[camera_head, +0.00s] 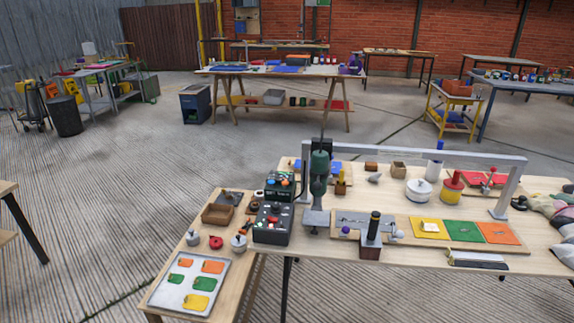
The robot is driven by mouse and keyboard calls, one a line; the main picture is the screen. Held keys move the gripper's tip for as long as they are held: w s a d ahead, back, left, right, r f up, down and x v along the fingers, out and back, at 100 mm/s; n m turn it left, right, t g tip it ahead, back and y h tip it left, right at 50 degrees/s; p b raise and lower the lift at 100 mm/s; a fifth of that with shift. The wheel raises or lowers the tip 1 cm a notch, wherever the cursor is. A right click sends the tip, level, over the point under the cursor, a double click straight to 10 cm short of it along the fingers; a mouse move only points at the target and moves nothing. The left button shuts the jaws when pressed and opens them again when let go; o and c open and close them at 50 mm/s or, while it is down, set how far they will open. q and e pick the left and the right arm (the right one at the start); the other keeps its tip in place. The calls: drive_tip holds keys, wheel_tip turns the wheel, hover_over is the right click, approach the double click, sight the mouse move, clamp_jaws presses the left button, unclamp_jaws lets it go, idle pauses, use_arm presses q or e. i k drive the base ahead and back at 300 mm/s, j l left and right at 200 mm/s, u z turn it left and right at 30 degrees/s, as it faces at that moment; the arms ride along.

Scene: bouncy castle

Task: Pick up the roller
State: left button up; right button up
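I cannot pick out the roller with certainty in the head view. An upright tool with a dark cylindrical handle (375,224) and a brown block-like base (370,252) stands near the front edge of the light wooden worktable (420,258). It is just in front of a grey metal plate (350,217); it is too small to tell whether it is a roller. Neither of my grippers shows in this view.
A green press-like device (319,175) and black control boxes (272,222) stand at the table's left. A grey metal frame (430,153) spans the table. Yellow, green and orange sheets (464,231) lie right. A lower side table holds a tray (164,296). Open floor lies behind.

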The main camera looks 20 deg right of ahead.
sight(371, 238)
drive_tip(key=z, duration=1.3)
